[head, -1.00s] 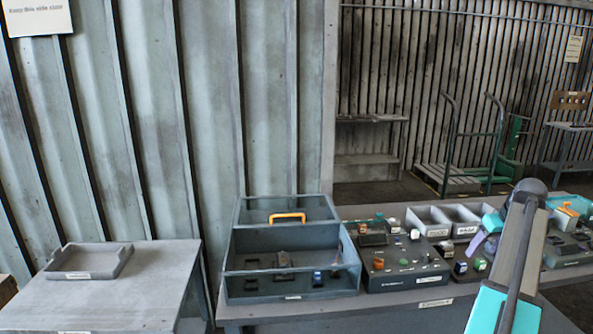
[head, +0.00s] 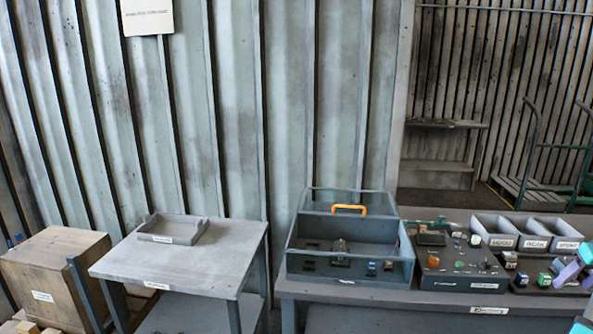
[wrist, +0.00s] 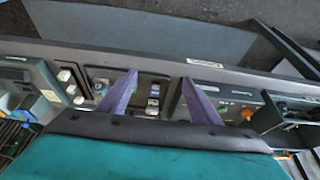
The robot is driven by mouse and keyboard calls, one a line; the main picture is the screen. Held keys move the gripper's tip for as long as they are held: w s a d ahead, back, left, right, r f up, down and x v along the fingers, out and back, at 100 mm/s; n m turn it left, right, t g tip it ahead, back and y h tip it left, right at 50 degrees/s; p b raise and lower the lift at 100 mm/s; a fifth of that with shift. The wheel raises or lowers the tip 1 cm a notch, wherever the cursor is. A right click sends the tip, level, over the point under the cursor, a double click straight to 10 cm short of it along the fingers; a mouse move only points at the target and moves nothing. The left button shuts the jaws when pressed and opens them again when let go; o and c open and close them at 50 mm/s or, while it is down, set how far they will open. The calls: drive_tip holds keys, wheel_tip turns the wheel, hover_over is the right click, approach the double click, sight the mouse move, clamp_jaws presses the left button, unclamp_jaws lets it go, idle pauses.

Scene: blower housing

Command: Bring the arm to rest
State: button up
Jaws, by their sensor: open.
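My gripper (wrist: 159,76) shows in the wrist view with its two purple fingers spread apart and nothing between them. It hangs over the workbench, above small blocks and a dark panel. In the head view only part of my gripper (head: 574,271) shows, cut off at the right edge, near the right end of the bench. Most of my arm is out of the head view.
A grey open-fronted box (head: 349,278) with an orange handle (head: 349,209) stands on the workbench (head: 420,302). Beside it are a panel of knobs (head: 461,269) and labelled bins (head: 528,233). A side table (head: 180,262) holds a shallow tray (head: 172,229); a wooden crate (head: 53,268) stands left.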

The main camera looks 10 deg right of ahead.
drive_tip(key=w+a+f+g+y, duration=0.1)
drive_tip(key=w+a+f, duration=0.5)
drive_tip(key=a+f, duration=0.4)
drive_tip(key=w+a+f+g+y, duration=0.1)
drive_tip(key=w+a+f, duration=0.4)
drive_tip(key=a+f, duration=0.45)
drive_tip(key=w+a+f+n+g+y, duration=0.1)
drive_tip(key=a+f+g, duration=0.1)
drive_tip(key=a+f, duration=1.55)
drive_tip(key=s+a+f+g, duration=0.1)
drive_tip(key=s+a+f, duration=0.25)
drive_tip(key=a, duration=0.35)
drive_tip(key=s+a+f+n+g, duration=0.1)
drive_tip(key=s+a+f, duration=0.2)
drive_tip(key=a+f, duration=0.25)
drive_tip(key=s+a+f+g, duration=0.2)
drive_tip(key=s+a+f, duration=0.15)
drive_tip(key=a, duration=0.45)
drive_tip(key=s+a+f+n+g+h, duration=0.1)
drive_tip(key=s+a+f, duration=0.2)
drive_tip(key=s+a, duration=0.2)
drive_tip(key=s+a+f+g, duration=0.1)
drive_tip(key=s+a+f, duration=0.3)
drive_tip(key=s, duration=0.7)
drive_tip(key=shift+s+a+f+n+h, duration=0.2)
drive_tip(key=shift+s+a+n+h, duration=0.2)
drive_tip(key=shift+a, duration=0.2)
